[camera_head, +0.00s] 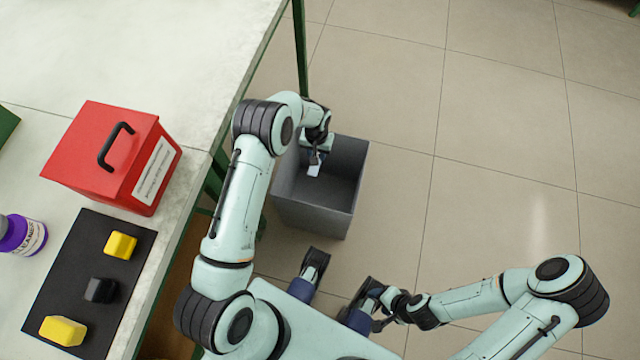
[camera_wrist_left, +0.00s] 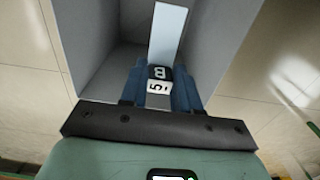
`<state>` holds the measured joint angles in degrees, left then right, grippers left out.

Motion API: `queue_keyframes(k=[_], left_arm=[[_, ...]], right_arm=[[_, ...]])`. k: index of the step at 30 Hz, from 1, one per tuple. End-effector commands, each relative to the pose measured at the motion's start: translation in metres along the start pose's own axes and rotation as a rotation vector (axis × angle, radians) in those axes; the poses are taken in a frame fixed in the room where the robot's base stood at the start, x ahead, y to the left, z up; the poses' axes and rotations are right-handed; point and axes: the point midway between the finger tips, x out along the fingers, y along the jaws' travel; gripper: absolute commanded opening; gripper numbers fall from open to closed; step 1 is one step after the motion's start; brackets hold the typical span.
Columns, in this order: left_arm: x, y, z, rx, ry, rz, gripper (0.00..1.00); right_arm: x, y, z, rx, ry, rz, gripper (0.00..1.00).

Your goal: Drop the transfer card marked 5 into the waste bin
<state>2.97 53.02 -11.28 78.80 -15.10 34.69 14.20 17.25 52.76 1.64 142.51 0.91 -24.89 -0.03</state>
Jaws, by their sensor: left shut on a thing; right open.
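My left gripper (camera_head: 317,157) is over the grey waste bin (camera_head: 308,217), which stands on the floor beside the table. Its blue fingers are shut on a pale card (camera_head: 314,171). In the left wrist view the card (camera_wrist_left: 167,38) is a long white strip with a block end marked 5 and B between the fingers. The bin walls (camera_wrist_left: 218,45) surround the card there, and the card's far end points into the bin. My right gripper (camera_head: 381,314) is low near my base, open and away from the bin; its fingertips are partly hard to make out.
On the table (camera_head: 150,45) stand a red box with a black handle (camera_head: 120,155) and a purple bottle (camera_head: 22,235). A black mat (camera_head: 60,285) holds two yellow blocks (camera_head: 120,245) and a dark block (camera_head: 100,290). The tiled floor right of the bin is clear.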

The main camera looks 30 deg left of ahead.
Motion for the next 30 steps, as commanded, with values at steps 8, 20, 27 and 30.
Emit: queue_keyframes(k=[8, 20, 27, 30], left_arm=[[0.013, 0.000, -0.001, 0.000, 0.002, 0.000, 0.11], [0.013, 0.000, 0.000, 0.000, 0.001, 0.000, 0.61], [0.004, 0.000, -0.001, 0.000, 0.002, 0.000, 0.61], [-0.012, 0.000, -0.001, -0.001, 0.004, 0.000, 0.61]], right_arm=[[0.006, 0.001, -0.005, -0.001, 0.015, -0.001, 0.55], [0.006, 0.001, -0.005, 0.000, 0.014, -0.001, 0.55], [0.004, 0.001, -0.004, 0.000, 0.011, -0.001, 0.55], [0.002, 0.000, -0.002, 0.000, 0.005, -0.001, 0.55]])
